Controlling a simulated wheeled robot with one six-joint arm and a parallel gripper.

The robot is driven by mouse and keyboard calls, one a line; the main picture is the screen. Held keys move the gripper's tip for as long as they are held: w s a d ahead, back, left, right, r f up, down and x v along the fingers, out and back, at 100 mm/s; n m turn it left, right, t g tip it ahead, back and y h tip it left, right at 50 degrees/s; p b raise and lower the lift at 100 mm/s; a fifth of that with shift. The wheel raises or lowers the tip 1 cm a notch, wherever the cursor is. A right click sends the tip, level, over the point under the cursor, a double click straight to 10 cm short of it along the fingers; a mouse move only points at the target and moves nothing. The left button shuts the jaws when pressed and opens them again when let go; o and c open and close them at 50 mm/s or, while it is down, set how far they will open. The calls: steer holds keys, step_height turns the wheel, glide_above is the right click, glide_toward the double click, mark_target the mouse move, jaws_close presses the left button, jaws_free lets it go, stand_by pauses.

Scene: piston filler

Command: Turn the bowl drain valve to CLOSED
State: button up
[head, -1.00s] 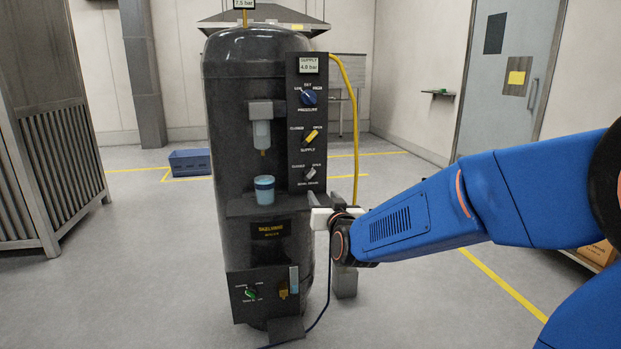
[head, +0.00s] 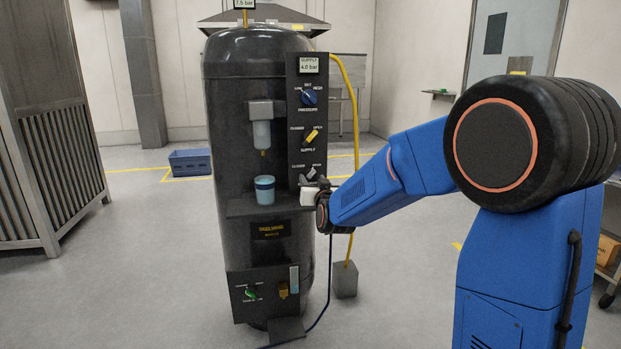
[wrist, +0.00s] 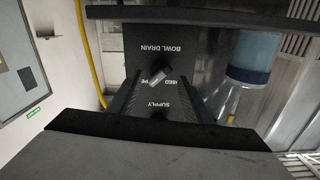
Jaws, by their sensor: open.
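The bowl drain valve (head: 311,173) is a small grey knob low on the black control panel, between CLOSED on its left and OPEN on its right. Its handle slants up toward the OPEN side. In the wrist view the grey knob (wrist: 158,77) shows beyond and between my fingers, near the BOWL DRAIN label. My gripper (head: 313,183) is open and empty, just in front of and below the knob in the head view. In the wrist view its two dark fingers (wrist: 160,100) stand apart on either side of the knob. I cannot tell whether they touch it.
Above are the yellow supply handle (head: 312,136) and the blue pressure knob (head: 309,97). A shelf (head: 262,206) with a blue cup (head: 265,189) is to the left. A yellow hose (head: 353,110) runs down the right.

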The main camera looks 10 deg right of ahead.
mark_target(310, 177)
steer(key=shift+w, duration=2.05)
steer(key=c, duration=1.1)
